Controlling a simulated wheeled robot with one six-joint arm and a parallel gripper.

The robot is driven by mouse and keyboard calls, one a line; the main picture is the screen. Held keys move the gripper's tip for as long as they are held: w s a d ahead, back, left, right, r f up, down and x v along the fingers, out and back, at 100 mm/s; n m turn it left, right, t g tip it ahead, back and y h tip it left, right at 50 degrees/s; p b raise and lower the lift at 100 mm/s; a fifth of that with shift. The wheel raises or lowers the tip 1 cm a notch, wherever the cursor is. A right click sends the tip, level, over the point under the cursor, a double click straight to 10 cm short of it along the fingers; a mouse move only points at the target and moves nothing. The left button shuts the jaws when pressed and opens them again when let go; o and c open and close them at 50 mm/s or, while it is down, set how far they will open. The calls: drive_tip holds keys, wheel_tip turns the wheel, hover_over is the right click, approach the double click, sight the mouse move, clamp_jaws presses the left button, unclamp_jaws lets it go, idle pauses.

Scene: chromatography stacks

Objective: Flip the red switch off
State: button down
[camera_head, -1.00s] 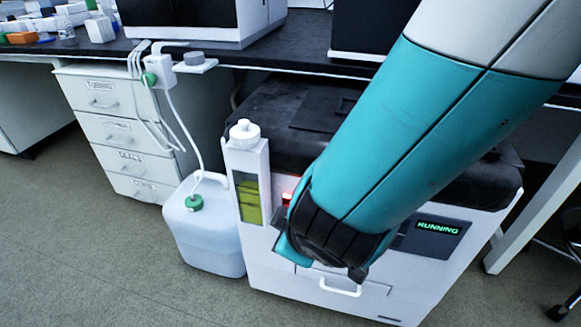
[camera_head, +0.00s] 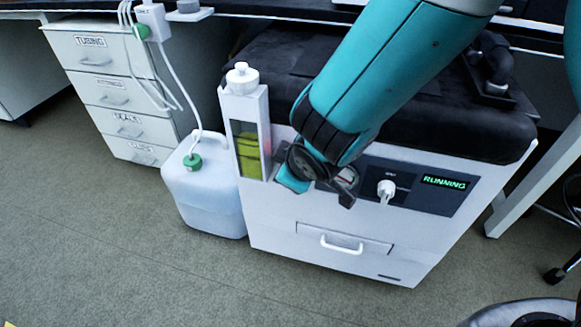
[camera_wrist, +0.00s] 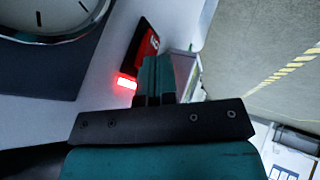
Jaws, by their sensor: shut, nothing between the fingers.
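The red switch (camera_wrist: 149,42) sits in a black surround on the white front of the machine, in the wrist view. A red light (camera_wrist: 126,83) glows beside it. My gripper (camera_wrist: 156,62) is shut and empty, its teal fingertips right at the switch's lower end; I cannot tell whether they touch it. In the head view my gripper (camera_head: 292,180) is at the machine's front, left of the dark panel, and hides the switch. The machine (camera_head: 290,235) has a green RUNNING display (camera_head: 444,182) lit.
A round gauge (camera_wrist: 55,15) is close by in the wrist view. A white plug (camera_head: 386,188) sticks out of the panel. A drawer handle (camera_head: 342,245) is below. The floor in front is clear.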

drive_tip(key=shift+w+d+r, duration=0.1)
drive_tip(key=shift+w, duration=0.15)
drive_tip(key=shift+p, duration=0.35)
drive_tip(key=shift+r+p, duration=0.7)
drive_tip(key=shift+r, duration=0.1)
drive_tip(key=shift+s, duration=0.1)
drive_tip(key=a+p+v, duration=0.1)
drive_tip(key=p+v, duration=0.3)
drive_tip(key=v, duration=0.8)
drive_tip(key=shift+s, duration=0.3)
